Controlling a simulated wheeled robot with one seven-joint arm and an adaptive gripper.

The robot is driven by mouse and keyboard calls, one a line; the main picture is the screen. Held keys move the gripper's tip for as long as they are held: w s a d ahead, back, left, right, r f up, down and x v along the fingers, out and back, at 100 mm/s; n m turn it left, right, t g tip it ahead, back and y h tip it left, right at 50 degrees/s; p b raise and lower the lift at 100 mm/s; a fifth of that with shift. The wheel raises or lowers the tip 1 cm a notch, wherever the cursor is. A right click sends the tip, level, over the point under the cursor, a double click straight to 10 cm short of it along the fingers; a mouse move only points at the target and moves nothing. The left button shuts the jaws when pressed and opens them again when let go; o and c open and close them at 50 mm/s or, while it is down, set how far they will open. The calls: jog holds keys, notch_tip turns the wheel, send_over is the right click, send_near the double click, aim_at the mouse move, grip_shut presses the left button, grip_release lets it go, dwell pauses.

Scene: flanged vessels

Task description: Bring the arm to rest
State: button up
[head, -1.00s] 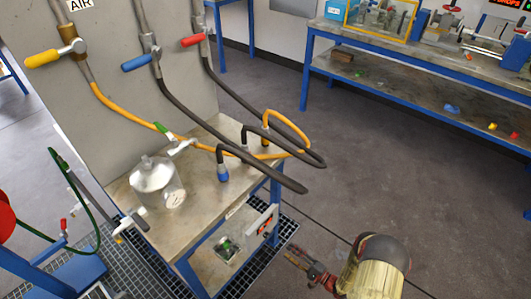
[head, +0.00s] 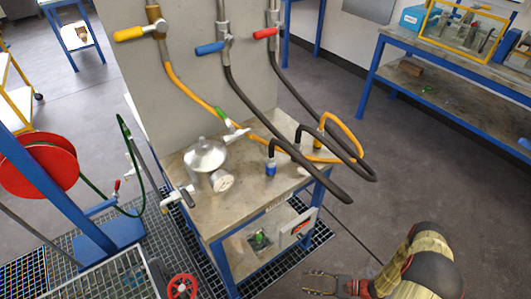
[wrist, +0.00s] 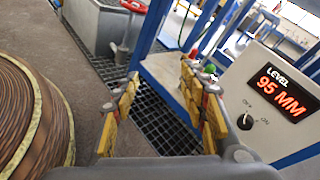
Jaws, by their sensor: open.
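My gripper (head: 325,284) is at the bottom of the head view, low over the floor to the right of the blue-legged bench (head: 262,180). In the wrist view my gripper (wrist: 160,95) is open, with its yellow-padded fingers apart and nothing between them. My arm is bent, its padded elbow showing at the lower right of the head view. A flanged metal vessel (head: 207,160) with a dial gauge (head: 222,182) stands upright on the bench, apart from my gripper.
A level display (wrist: 275,95) reading 95 MM is close on the right in the wrist view. Yellow and black hoses (head: 325,190) overhang the bench's right side. Floor grating (head: 315,240) surrounds the bench. A red hose reel (head: 38,172) stands left. Open floor (head: 340,120) lies right.

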jog(key=s+d+r+n+g+h+p, duration=0.1)
jog(key=d+r+n+g+h, duration=0.2)
jog(key=r, duration=1)
jog(key=d+r+n+g+h+p, duration=0.1)
jog(key=d+r+n+g+h, duration=0.2)
jog(key=r, duration=1.1)
jog(key=s+d+r+n+g+h+p, duration=0.1)
jog(key=d+r+n+h, duration=0.3)
jog(key=r, duration=0.9)
jog(key=s+a+r+n+t+h+p, duration=0.1)
jog(key=s+a+r+n+t, duration=0.1)
jog(key=r, duration=0.8)
jog(key=s+a+r+n+t+h+p, duration=0.1)
jog(key=a+r+t, duration=0.3)
jog(key=r, duration=0.7)
jog(key=s+a+r+n+t+h+p, duration=0.1)
jog(key=s+a+r+n+t+h, duration=0.1)
jog(key=r, duration=0.8)
jog(key=shift+s+a+r+n+t+h+p, duration=0.15)
jog(key=shift+s+a+n+t+h+p, duration=0.25)
jog(key=shift+s+a, duration=0.35)
jog(key=shift+a, duration=0.15)
jog(key=shift+c, duration=0.9)
